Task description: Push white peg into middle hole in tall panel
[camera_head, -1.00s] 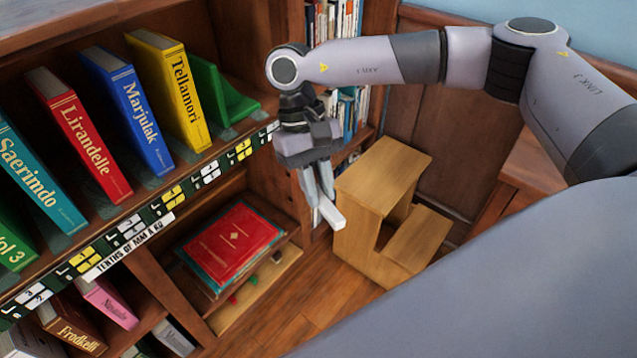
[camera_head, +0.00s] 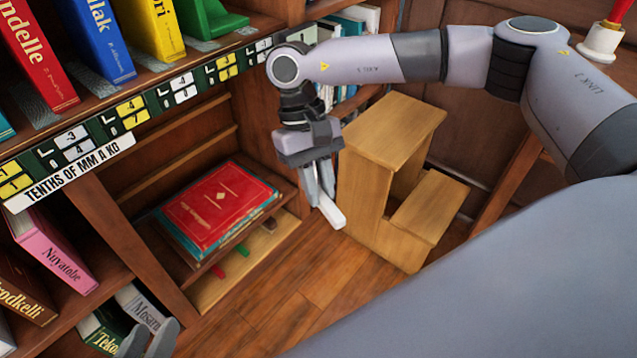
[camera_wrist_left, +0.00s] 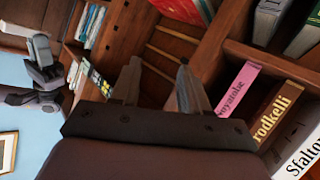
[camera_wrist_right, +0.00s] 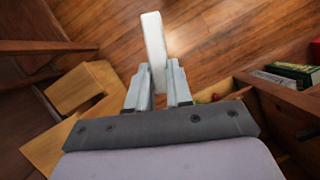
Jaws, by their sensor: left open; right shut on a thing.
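The white peg (camera_head: 329,212) is a plain pale bar. My right gripper (camera_head: 320,190) is shut on it and points down, in front of the wooden step stool. In the right wrist view the peg (camera_wrist_right: 153,45) sticks out past the fingertips (camera_wrist_right: 158,80), over the wood floor. My left gripper (camera_head: 149,340) shows only its fingertips at the bottom left of the head view. In the left wrist view its fingers (camera_wrist_left: 158,75) are apart with nothing between them, facing the shelves.
The bookcase (camera_head: 110,240) fills the left. A red book (camera_head: 220,208) lies on a stack on its low shelf. The wooden step stool (camera_head: 395,130) stands right of my right gripper. Floor (camera_head: 300,285) is clear in front. A red-and-white object (camera_head: 602,40) is at the upper right.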

